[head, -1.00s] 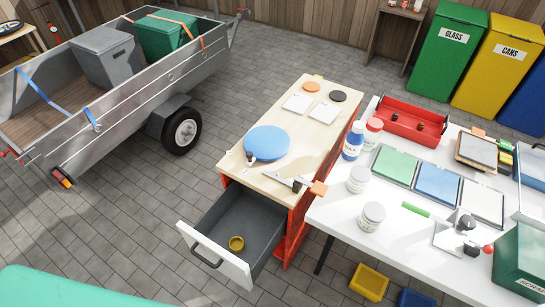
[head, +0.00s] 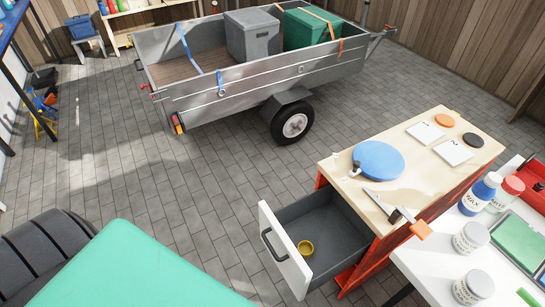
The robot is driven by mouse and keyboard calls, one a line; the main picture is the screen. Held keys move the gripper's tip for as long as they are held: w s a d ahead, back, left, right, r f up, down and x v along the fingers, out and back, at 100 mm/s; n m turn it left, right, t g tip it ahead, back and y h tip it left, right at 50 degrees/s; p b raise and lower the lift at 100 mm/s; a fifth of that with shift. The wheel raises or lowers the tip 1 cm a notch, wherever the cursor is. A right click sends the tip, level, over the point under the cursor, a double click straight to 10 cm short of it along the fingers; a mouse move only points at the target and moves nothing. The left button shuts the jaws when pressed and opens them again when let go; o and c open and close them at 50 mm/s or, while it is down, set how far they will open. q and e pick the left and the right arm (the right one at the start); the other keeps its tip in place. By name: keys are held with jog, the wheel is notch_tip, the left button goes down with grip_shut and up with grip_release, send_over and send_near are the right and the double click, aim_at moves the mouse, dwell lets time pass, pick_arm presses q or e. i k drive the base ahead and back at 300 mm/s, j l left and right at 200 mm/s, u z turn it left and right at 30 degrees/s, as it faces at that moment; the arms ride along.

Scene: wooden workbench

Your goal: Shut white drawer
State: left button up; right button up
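The white drawer (head: 285,254) is pulled open from the orange-red cabinet with a light wooden top (head: 431,163). Its white front carries a dark handle (head: 271,244) and faces left. Inside the grey drawer box lies a small yellow round object (head: 305,247). Neither of my grippers shows in the head view, so I cannot see whether they are open or shut.
A green-topped surface (head: 125,270) fills the lower left, beside a dark ribbed object (head: 45,250). A metal trailer (head: 250,92) stands behind. A white table (head: 440,262) with jars is at right. Paved floor (head: 190,190) left of the drawer is clear.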

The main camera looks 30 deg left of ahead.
aim_at(339, 237)
jog(key=u, duration=0.85)
jog(key=l, duration=0.25)
jog(key=i+l, duration=0.15)
jog(key=l, duration=0.1)
